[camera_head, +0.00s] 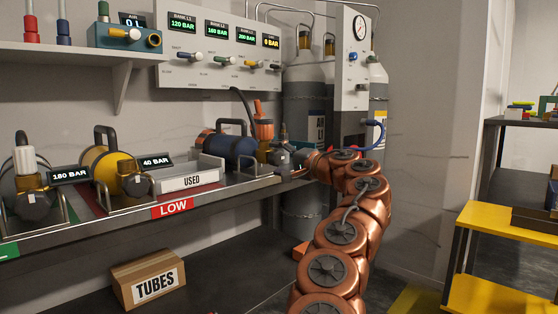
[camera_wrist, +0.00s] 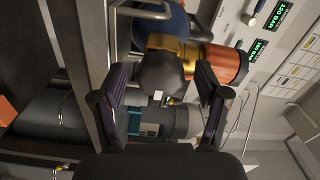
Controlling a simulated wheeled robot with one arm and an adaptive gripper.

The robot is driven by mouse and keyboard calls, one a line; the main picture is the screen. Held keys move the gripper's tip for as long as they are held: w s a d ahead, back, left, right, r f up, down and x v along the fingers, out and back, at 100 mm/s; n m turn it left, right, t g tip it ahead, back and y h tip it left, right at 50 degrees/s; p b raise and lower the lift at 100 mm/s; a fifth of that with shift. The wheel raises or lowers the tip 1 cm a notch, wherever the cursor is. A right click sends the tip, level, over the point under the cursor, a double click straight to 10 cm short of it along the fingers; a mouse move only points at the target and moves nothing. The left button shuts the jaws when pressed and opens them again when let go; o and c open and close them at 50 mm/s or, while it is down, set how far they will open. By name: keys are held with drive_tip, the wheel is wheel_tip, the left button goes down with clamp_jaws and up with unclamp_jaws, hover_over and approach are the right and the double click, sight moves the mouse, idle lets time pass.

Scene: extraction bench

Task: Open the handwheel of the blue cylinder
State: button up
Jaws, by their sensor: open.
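The blue cylinder (camera_head: 232,146) lies on its side on the bench, in a rack with a dark carrying handle, behind the USED tray. In the wrist view its blue body (camera_wrist: 168,25) is at the top, with a brass valve (camera_wrist: 172,44) below. The dark rounded handwheel (camera_wrist: 161,72) is at the end of the valve. My gripper (camera_wrist: 161,82) is open, with one finger on each side of the handwheel. I cannot tell whether either finger touches it. In the head view my arm partly hides the valve end.
An orange fitting (camera_wrist: 226,63) stands close beside the valve. The USED tray (camera_head: 192,178) and two more cylinders, yellow (camera_head: 98,160) and one showing 180 BAR, lie to the left. A gauge panel (camera_head: 354,62) and tall grey cylinders (camera_head: 304,100) stand behind my arm.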

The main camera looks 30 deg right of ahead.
sight(271, 121)
drive_tip(key=shift+r, duration=0.15)
drive_tip(key=shift+w+r, duration=0.1)
drive_tip(key=shift+r, duration=1.7)
drive_tip(key=shift+a+r, duration=0.2)
drive_tip(key=shift+r, duration=0.5)
drive_tip(key=shift+a+r, duration=0.2)
drive_tip(key=shift+r, duration=0.5)
drive_tip(key=shift+r, duration=0.2)
drive_tip(key=shift+d+r, duration=0.3)
drive_tip(key=shift+r, duration=1.35)
drive_tip(key=shift+d, duration=0.1)
drive_tip(key=shift+s, duration=0.2)
